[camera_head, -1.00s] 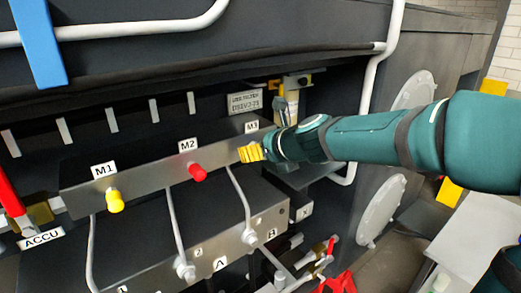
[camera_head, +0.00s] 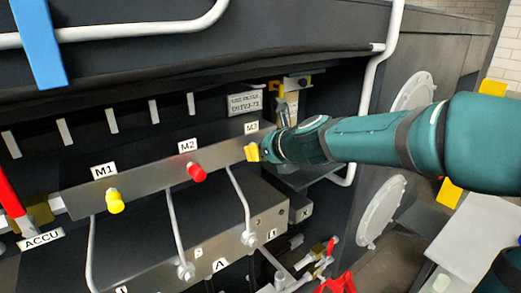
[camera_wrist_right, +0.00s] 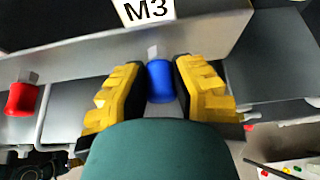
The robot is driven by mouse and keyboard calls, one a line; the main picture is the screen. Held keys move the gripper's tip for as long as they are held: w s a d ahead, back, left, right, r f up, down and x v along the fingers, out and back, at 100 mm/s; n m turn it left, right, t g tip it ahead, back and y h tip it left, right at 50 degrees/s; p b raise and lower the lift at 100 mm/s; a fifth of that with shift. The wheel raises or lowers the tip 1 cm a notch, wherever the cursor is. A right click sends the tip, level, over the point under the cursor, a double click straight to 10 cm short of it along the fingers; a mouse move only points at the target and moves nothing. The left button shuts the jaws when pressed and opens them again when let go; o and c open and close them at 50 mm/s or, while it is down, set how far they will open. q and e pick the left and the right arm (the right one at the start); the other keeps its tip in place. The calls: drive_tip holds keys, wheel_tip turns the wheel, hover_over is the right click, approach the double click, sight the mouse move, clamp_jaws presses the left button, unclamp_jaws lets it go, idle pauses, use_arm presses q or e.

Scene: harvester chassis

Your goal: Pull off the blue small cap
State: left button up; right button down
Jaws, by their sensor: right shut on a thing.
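The blue small cap (camera_wrist_right: 160,82) sits below the M3 label (camera_wrist_right: 148,10) in the right wrist view, in line with a grey metal fitting (camera_wrist_right: 153,51) on the plate. My right gripper (camera_wrist_right: 159,75) has its yellow fingers on both sides of the cap and is shut on it. In the head view, my right gripper (camera_head: 253,152) is at the right end of the metal plate, just under M3. There the cap is hidden by the fingers. My left gripper is not in view.
A red cap (camera_head: 197,172) at M2 and a yellow cap (camera_head: 115,203) at M1 sit along the same metal plate (camera_head: 140,187). Thin grey pipes run below it. A dark overhang is above, and a label plate (camera_head: 244,103) is behind the gripper.

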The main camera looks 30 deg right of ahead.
drive_tip(key=shift+s+f, duration=0.1)
drive_tip(key=shift+s+d, duration=0.15)
drive_tip(key=shift+s, duration=1.75)
